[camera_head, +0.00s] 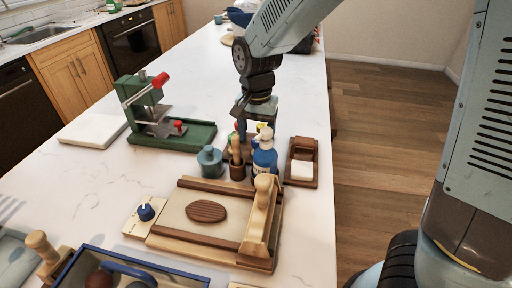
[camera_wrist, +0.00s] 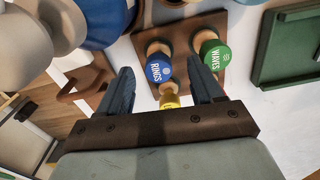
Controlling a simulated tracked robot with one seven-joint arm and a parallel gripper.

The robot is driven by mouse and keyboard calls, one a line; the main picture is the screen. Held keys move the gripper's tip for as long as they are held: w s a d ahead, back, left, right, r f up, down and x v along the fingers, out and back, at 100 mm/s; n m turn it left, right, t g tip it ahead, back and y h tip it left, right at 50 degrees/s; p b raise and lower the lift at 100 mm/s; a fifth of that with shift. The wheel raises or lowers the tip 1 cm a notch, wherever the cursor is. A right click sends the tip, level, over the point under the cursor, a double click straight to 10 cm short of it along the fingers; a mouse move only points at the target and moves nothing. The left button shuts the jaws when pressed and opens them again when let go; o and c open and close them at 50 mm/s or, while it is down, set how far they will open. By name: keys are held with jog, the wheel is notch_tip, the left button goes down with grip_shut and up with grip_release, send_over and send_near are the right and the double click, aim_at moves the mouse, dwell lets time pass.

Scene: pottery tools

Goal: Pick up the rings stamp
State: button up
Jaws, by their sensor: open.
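The rings stamp (camera_wrist: 158,68) shows in the wrist view as a round blue cap marked RINGS on a wooden handle, in a brown stand (camera_wrist: 182,36). The green waves stamp (camera_wrist: 215,55) stands to its right, and a yellow-capped stamp (camera_wrist: 170,101) is just below it, partly hidden by my gripper. My gripper (camera_wrist: 159,66) is open, its two fingers on either side of the rings stamp in the picture; I cannot tell whether they touch it. In the head view my gripper (camera_head: 255,108) points down over the stamps, and the rings stamp cannot be made out.
A blue pump bottle (camera_head: 265,160), a teal jar (camera_head: 210,162) and a brown tool cup (camera_head: 237,170) stand close in front of the stamps.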

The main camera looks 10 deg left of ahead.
aim_at(257, 146)
jog(key=shift+f, duration=2.25)
jog(key=shift+d, duration=0.1)
jog(key=shift+c, duration=0.4)
jog(key=c, duration=1.1)
